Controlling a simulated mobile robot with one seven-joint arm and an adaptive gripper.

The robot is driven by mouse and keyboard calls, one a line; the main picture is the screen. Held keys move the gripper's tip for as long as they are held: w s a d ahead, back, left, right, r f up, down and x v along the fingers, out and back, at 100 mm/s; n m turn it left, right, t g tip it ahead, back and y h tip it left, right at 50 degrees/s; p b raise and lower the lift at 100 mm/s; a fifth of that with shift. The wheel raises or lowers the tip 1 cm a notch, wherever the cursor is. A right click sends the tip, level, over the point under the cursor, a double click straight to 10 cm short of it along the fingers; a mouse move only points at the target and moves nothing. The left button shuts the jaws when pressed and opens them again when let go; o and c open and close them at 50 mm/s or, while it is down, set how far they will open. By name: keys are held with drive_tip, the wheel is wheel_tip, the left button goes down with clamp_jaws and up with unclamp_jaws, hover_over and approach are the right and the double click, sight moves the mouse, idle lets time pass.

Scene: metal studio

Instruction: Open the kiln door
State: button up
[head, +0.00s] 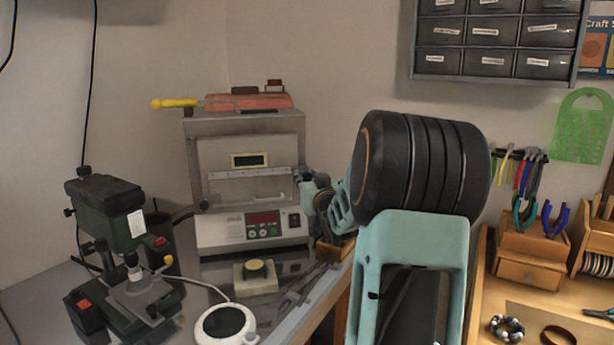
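The kiln (247,124) is a grey metal box on the bench, left of the middle of the head view. Its front door (220,152) is a pale panel with a small dark window; it looks closed, but a slight gap could not be made out. A light bar (253,173) runs across the door below the window. The control panel with a red display (263,218) sits under the door. My gripper (314,193) is at the kiln's right front edge, beside the door. My arm partly hides it, and its fingers are too small to read; contact is unclear.
Orange and dark items with a yellow-handled tool (175,103) lie on the kiln's top. A green drill-like machine (108,215) stands left, with a white round device (225,324) in front. A small block (255,277) and metal tongs (300,290) lie before the kiln.

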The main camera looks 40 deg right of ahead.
drive_tip(key=shift+w+d, duration=0.15)
drive_tip(key=shift+w, duration=0.2)
drive_tip(key=shift+c, duration=0.3)
clamp_jaws()
drive_tip(key=shift+s, duration=0.1)
